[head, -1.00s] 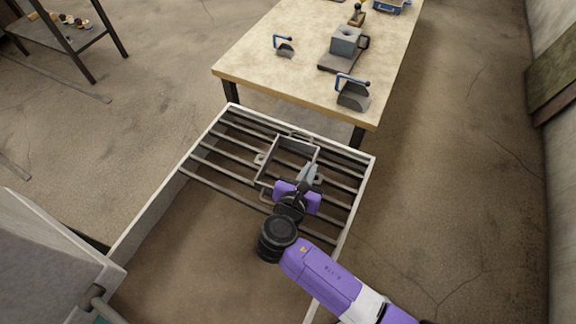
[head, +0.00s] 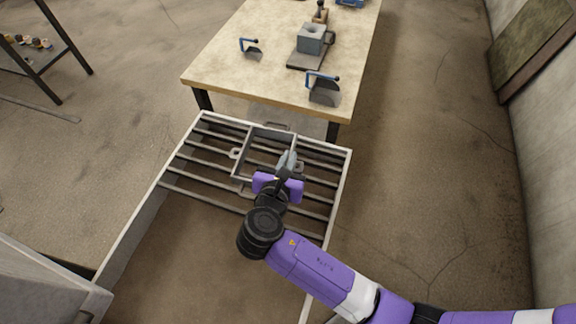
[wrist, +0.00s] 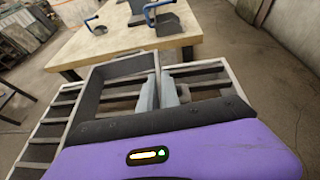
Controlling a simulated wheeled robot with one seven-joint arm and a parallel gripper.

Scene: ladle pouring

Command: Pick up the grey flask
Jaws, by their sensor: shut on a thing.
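The grey flask (head: 242,156) is an open rectangular frame with small side lugs, over the far part of the barred grate (head: 183,188). It also shows in the wrist view (wrist: 91,92), where bars are visible through it. My gripper (head: 287,161) is at the flask's right wall. In the wrist view my two grey fingers (wrist: 157,92) are shut on that wall, one on either side. The purple gripper body hides the near side of the flask. I cannot tell whether its underside is clear of the bars.
A pale table (head: 225,65) stands just beyond the grate. A dark shelf (head: 62,50) stands at the far left. Open floor lies to the right.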

